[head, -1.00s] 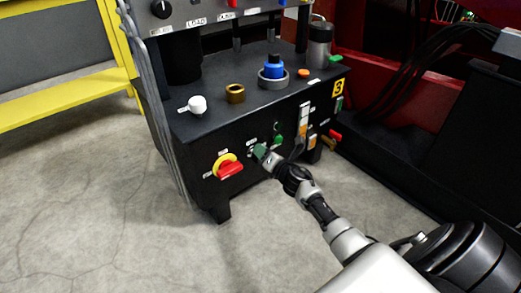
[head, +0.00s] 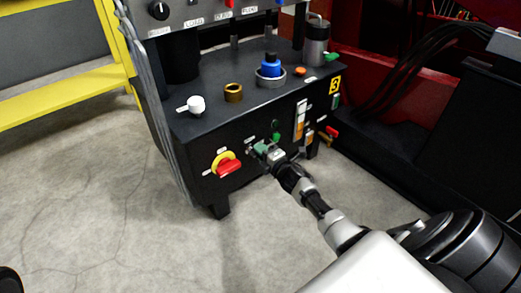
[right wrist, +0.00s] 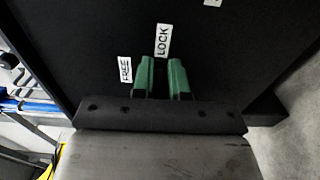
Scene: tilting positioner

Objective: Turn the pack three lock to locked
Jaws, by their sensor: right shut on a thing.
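Pack three is the black box (head: 248,128) with a yellow 3 label. My right gripper (head: 262,149) is at its front face, to the right of the red and yellow switch. In the right wrist view its two green fingers (right wrist: 162,78) point at the dark panel with a narrow gap between them. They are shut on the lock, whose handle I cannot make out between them. The LOCK label (right wrist: 163,40) is just beyond the fingertips, in line with the gap. The FREE label (right wrist: 125,69) is to the left of the fingers. My left gripper is not in view.
The red and yellow rotary switch (head: 227,165) is left of my right gripper. A green knob (head: 276,136) is close to its upper right. A white-and-orange gauge (head: 300,120) and a red lever (head: 332,132) are farther right. Bare concrete floor lies in front.

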